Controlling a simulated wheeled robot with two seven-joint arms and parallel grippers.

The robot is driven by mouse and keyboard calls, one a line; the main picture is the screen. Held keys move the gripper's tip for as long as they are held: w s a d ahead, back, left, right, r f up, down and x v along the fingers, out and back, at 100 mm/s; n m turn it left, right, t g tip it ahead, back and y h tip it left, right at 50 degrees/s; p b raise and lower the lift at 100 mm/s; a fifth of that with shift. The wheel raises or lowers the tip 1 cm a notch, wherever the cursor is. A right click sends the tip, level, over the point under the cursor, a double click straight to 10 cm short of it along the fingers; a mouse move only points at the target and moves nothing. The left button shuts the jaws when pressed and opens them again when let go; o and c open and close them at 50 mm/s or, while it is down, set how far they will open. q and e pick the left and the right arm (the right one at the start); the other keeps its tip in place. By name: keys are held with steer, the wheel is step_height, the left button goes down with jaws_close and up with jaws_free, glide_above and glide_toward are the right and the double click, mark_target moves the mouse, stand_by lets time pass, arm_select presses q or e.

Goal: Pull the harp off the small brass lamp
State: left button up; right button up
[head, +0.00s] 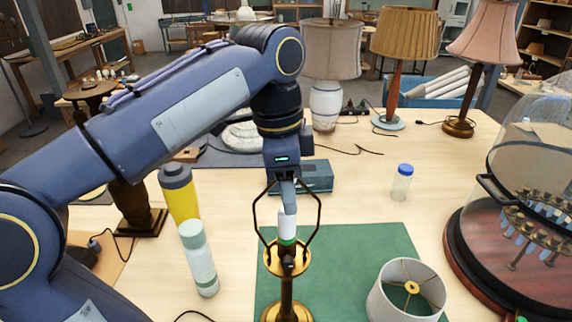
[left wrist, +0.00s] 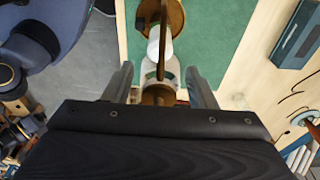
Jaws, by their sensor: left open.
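The small brass lamp (head: 286,285) stands upright on the green mat (head: 340,262). Its dark, angular wire harp (head: 320,208) rises around a white socket sleeve (head: 287,224) with a green band. My left gripper (head: 288,203) points down over the top of the harp and partly hides it. In the left wrist view its two fingers (left wrist: 159,88) stand apart, one on each side of the harp (left wrist: 161,60), which shows as a thin upright strip. I cannot tell whether either finger touches it. My right gripper is in neither view.
A white drum shade (head: 377,301) lies at the mat's front right. A pale bottle (head: 199,262) and yellow bottle (head: 180,203) stand left of the lamp. A blue-capped jar (head: 402,183), a glass dome (head: 535,175) and shaded lamps (head: 405,38) stand to the right and behind.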

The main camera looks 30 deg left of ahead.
arm_select(q)
steer(key=shift+f, duration=0.25)
steer(key=c, duration=1.1)
steer(key=shift+r, duration=1.05)
